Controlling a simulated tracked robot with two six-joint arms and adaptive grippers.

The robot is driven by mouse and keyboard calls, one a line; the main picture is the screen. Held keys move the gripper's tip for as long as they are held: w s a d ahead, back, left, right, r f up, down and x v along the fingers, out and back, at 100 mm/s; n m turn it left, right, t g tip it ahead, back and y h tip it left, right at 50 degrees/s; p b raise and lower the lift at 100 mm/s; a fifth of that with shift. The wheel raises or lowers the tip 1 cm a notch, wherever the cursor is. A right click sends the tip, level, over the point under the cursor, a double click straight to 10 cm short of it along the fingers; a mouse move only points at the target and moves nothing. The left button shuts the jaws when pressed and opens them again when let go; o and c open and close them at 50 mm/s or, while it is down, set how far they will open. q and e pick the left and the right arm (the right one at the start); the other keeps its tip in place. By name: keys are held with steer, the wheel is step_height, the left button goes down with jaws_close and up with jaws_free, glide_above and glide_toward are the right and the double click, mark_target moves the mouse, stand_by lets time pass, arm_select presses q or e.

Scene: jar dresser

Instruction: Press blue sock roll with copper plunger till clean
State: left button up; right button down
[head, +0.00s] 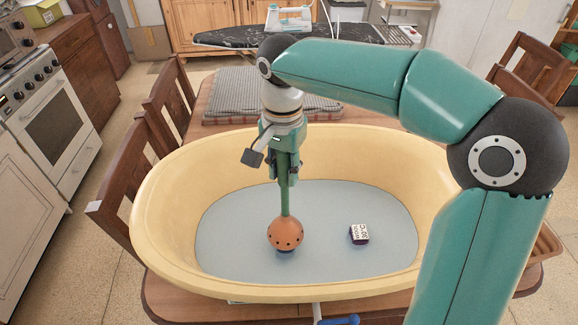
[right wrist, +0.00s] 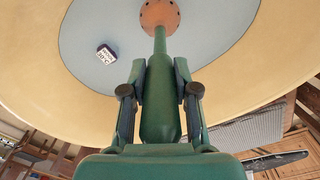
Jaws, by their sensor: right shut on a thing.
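My right gripper (head: 284,172) is shut on the green handle of the copper plunger (head: 285,234) and holds it upright over the tub. The plunger's round, holed copper head is down at the pale blue water (head: 235,225) in the cream tub (head: 165,215). In the right wrist view, my right gripper (right wrist: 160,95) grips the handle from both sides, and the copper head (right wrist: 160,14) shows at the top. I cannot make out a blue sock roll; a dark patch under the head may be shadow or something hidden. My left gripper is not in view.
A small white and dark purple labelled block (head: 359,234) lies right of the plunger head, apart from it. A grey ribbed mat (head: 235,85) lies behind the tub. A blue-handled thing (head: 338,320) shows at the front edge. Chairs stand around the table.

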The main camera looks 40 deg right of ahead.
steer(key=shift+f+b, duration=1.05)
steer(key=shift+f, duration=0.5)
steer(key=shift+r, duration=0.1)
steer(key=shift+r+p, duration=1.75)
steer(key=shift+r, duration=0.05)
step_height(320, 180, up, 9)
steer(key=p, duration=0.8)
steer(key=shift+r, duration=0.15)
step_height(320, 180, up, 8)
glide_above(284, 181)
steer(key=w, duration=0.1)
steer(key=shift+d+f+p, duration=0.2)
steer(key=shift+d+p, duration=0.1)
